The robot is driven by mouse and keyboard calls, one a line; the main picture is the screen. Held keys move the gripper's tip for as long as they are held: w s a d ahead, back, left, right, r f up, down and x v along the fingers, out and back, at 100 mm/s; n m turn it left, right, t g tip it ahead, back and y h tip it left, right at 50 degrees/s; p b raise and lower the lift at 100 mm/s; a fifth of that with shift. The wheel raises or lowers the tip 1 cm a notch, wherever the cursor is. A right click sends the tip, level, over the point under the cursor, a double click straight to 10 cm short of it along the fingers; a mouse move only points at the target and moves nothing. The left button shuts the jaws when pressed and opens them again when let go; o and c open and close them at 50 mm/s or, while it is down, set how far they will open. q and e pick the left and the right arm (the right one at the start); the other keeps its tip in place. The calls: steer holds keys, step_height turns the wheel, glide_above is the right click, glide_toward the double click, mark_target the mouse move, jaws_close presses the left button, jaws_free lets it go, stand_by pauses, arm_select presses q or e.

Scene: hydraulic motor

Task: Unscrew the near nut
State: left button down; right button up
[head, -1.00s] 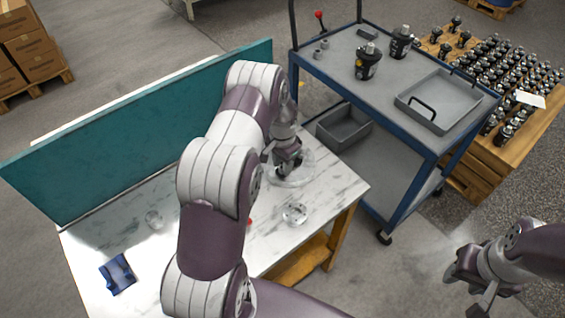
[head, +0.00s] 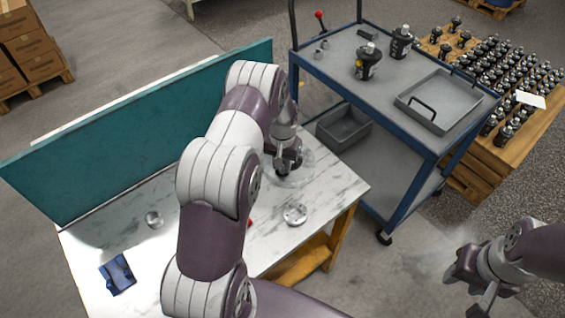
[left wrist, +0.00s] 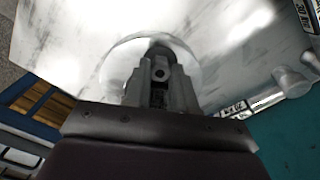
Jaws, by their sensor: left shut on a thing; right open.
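My left gripper (head: 287,167) reaches down to the far right part of the marble-topped table, over a pale round base (head: 303,178). In the left wrist view its two fingers (left wrist: 161,82) are shut on a small grey part with a round hole (left wrist: 161,73), which looks like the nut. The round base (left wrist: 195,68) shows around the fingers. The fingers and arm hide most of the nut, so its thread cannot be seen. My right gripper (head: 474,287) is open and empty, away from the table at the lower right.
A metal disc (head: 295,214), a small round part (head: 154,219) and a blue block (head: 117,273) lie on the table (head: 325,190). A teal panel (head: 130,135) runs along its back. A blue cart (head: 400,170) with motors and a tray (head: 440,102) stands to the right.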

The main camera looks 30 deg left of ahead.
arm_select(q)
steer(key=n, duration=0.4)
steer(key=shift+n, duration=0.3)
steer(key=c, duration=1.2)
jaws_free()
steer(key=m, duration=1)
steer(key=shift+m, duration=0.3)
